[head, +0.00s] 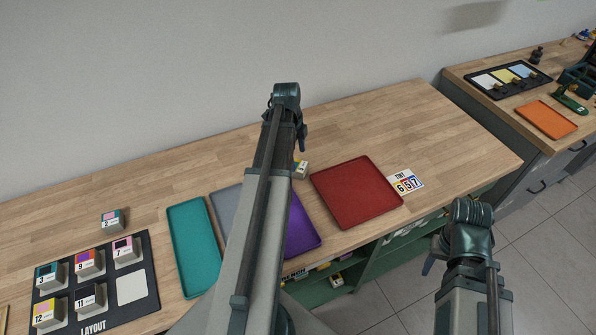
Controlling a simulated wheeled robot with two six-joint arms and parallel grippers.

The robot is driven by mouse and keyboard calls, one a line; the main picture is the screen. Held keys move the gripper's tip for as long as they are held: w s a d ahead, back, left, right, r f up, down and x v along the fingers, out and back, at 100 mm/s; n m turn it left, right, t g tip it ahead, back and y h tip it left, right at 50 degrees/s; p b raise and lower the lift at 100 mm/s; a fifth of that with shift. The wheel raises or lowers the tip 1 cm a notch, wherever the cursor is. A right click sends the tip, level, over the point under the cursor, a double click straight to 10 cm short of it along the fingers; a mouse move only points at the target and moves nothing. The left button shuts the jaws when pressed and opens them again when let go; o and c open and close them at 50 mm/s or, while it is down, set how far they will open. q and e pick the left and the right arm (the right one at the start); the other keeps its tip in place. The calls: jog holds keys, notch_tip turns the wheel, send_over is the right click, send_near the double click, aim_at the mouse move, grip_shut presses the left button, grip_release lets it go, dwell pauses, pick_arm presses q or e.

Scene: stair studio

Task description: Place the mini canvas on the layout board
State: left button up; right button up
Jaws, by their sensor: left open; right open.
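The black layout board (152,277) lies at the left end of the wooden table. Several numbered mini canvases sit on it, and one white square place (131,288) at its right is bare. A mini canvas marked 2 (112,221) stands on the table just behind the board. Another small block (301,170), perhaps a mini canvas, stands between the purple and red trays, partly hidden by my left arm. My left gripper (301,147) is open above and behind this block; its fingertips are hard to make out. My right gripper (429,265) is open and empty, off the table's front edge.
A teal tray (193,246), a grey tray (226,207), a purple tray (301,226) and a red tray (356,191) line the table. A TINT card (406,183) lies right of them. The table's back and right are clear. A second bench (520,120) stands at right.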

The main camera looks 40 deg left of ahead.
aim_at(298, 166)
pick_arm(q)
jog(key=f+b, duration=0.4)
jog(key=f, duration=0.1)
jog(key=shift+s+d, duration=0.15)
jog(key=shift+d, duration=0.25)
jog(key=shift+r, duration=0.1)
jog(key=c, duration=1.5)
jog(key=shift+r, duration=0.15)
notch_tip(298, 166, up, 10)
jog(key=p, duration=0.9)
jog(key=shift+p, duration=0.4)
